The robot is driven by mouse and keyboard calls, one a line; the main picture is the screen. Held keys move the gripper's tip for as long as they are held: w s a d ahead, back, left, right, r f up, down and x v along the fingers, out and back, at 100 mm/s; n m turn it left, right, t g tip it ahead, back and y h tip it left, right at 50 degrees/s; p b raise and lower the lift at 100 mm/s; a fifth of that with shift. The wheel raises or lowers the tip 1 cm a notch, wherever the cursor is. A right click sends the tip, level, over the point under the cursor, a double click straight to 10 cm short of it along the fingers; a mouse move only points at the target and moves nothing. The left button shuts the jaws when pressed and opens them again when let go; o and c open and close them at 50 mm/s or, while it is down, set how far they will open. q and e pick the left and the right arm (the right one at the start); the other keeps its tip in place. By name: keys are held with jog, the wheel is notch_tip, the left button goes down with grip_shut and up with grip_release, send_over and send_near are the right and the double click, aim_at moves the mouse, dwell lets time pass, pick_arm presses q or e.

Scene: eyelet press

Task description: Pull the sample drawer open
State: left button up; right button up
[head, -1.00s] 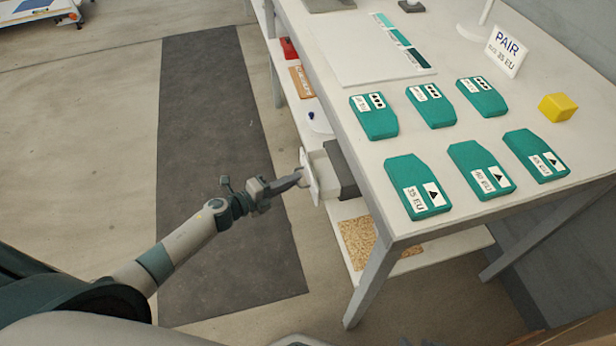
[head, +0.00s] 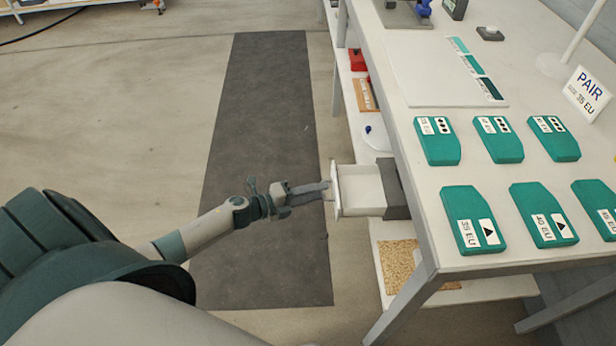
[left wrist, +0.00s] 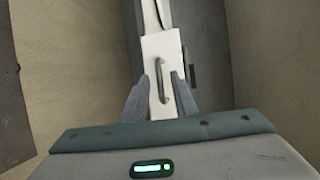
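The sample drawer (head: 362,187) sticks out from its grey housing (head: 394,188) under the table edge, and its pale inside shows; I see nothing in it. Its white front panel (head: 336,192) faces my left arm, and the front also shows in the left wrist view (left wrist: 152,48) with a grey bar handle (left wrist: 160,80). My left gripper (head: 328,189) is at the handle. In the left wrist view its two fingers (left wrist: 160,77) stand on either side of the handle, with a visible gap on each side. My right gripper is not in view.
The table (head: 428,190) carries several teal packs, a PAIR sign (head: 587,93) and a colour-strip board (head: 440,75). A lower shelf (head: 372,235) holds a tan grainy mat (head: 400,262). A dark floor mat (head: 265,150) lies on clear floor left of the table.

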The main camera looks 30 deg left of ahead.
pick_arm(q)
jog(key=shift+s+a, duration=0.1)
jog(key=v, duration=1.7)
jog(key=shift+s+f, duration=0.1)
jog(key=shift+f, duration=0.05)
